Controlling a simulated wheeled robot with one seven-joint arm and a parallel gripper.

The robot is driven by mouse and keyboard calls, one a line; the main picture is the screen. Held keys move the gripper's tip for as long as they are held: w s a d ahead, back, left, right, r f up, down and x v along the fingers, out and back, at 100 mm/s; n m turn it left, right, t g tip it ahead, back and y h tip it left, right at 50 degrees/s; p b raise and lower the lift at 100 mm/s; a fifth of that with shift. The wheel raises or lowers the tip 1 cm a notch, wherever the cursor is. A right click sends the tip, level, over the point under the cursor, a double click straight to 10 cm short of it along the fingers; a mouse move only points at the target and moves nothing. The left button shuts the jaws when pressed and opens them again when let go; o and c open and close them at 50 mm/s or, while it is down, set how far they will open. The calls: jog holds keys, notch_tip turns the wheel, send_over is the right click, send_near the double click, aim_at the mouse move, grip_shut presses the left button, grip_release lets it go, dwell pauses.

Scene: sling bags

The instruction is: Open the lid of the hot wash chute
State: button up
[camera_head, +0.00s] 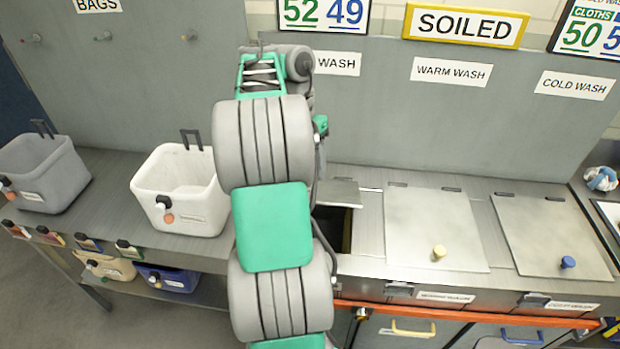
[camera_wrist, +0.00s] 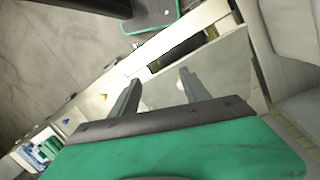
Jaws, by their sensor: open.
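The hot wash chute stands behind my arm in the head view, left of the warm wash lid. Its lid (camera_head: 338,192) is raised at the back, and a dark opening (camera_head: 330,222) shows in front of it. In the wrist view, a pale metal panel that looks like this lid (camera_wrist: 215,75) lies behind the fingers, with a dark gap (camera_wrist: 172,45) beside it. My gripper (camera_wrist: 160,77) is open with nothing between its fingers. I cannot tell whether a finger touches the lid. The head view hides the gripper and the lid's left part behind my arm.
The warm wash lid (camera_head: 435,228) with a yellow knob and the cold wash lid (camera_head: 553,235) with a blue knob are shut on the right. A white bin (camera_head: 180,195) and a grey bin (camera_head: 45,170) stand left. A wall panel (camera_head: 450,110) rises behind the counter.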

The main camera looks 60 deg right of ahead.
jog(key=s+a+r, duration=0.3)
jog(key=s+a, duration=0.1)
jog(key=a, duration=0.2)
jog(key=shift+s+a+r, duration=0.2)
jog(key=shift+s+a, duration=0.15)
